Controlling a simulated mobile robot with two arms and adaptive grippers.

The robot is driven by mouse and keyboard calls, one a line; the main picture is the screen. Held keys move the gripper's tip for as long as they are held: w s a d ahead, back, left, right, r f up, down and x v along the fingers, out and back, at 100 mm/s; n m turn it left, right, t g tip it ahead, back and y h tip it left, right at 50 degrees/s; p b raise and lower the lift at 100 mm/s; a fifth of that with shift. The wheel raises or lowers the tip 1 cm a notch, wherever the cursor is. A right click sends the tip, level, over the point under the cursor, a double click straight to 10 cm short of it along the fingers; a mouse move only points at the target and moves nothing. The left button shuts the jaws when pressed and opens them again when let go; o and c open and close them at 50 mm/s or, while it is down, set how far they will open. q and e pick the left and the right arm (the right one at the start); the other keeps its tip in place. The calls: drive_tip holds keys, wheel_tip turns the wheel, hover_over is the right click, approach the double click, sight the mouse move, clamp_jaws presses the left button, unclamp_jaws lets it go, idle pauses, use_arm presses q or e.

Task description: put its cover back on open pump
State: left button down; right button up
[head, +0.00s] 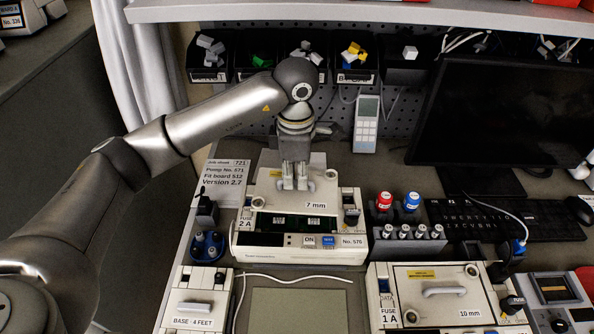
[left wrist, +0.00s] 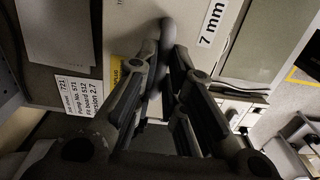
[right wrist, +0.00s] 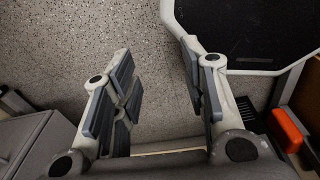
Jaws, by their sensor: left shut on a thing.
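The pale cover marked 7 mm (head: 322,206) is over the middle pump, No. 576 (head: 262,240). My left gripper (head: 295,184) is shut on the cover's grey handle and points down. In the left wrist view the handle lies between the fingers (left wrist: 161,45), with the cover (left wrist: 255,40) beyond. In front of the cover's near edge, a dark strip with green parts (head: 284,220) shows in the pump. I cannot tell whether the cover touches the pump. My right gripper (right wrist: 157,60) is open and empty above speckled floor in the right wrist view.
Another pump with a 10 mm cover (head: 440,300) stands at front right. A BASE - 4 FEET box (head: 195,305) is at front left. A rack with red and blue caps (head: 405,236) stands right of the middle pump. A grey mat (head: 298,311) lies in front.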

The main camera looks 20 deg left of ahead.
sight(297, 190)
use_arm(q)
drive_tip(key=shift+w+n, duration=0.2)
drive_tip(key=shift+n, duration=0.1)
drive_tip(key=shift+f+b, duration=0.3)
drive_tip(key=shift+f, duration=0.3)
wheel_tip(297, 190, down, 4)
drive_tip(key=b, duration=0.3)
drive_tip(key=shift+f+b, duration=0.5)
drive_tip(key=shift+b, duration=0.1)
drive_tip(key=shift+r, duration=0.1)
use_arm(e)
drive_tip(key=f, duration=0.1)
drive_tip(key=a+f, duration=0.1)
drive_tip(key=f, duration=0.1)
drive_tip(key=w+f, duration=0.1)
drive_tip(key=shift+a+f, duration=0.15)
drive_tip(key=shift+f, duration=0.2)
drive_tip(key=shift+s+d, duration=0.1)
drive_tip(key=shift+d, duration=0.1)
drive_tip(key=shift+d, duration=0.15)
use_arm(q)
drive_tip(key=shift+f+b, duration=0.85)
use_arm(e)
drive_tip(key=shift+f, duration=0.85)
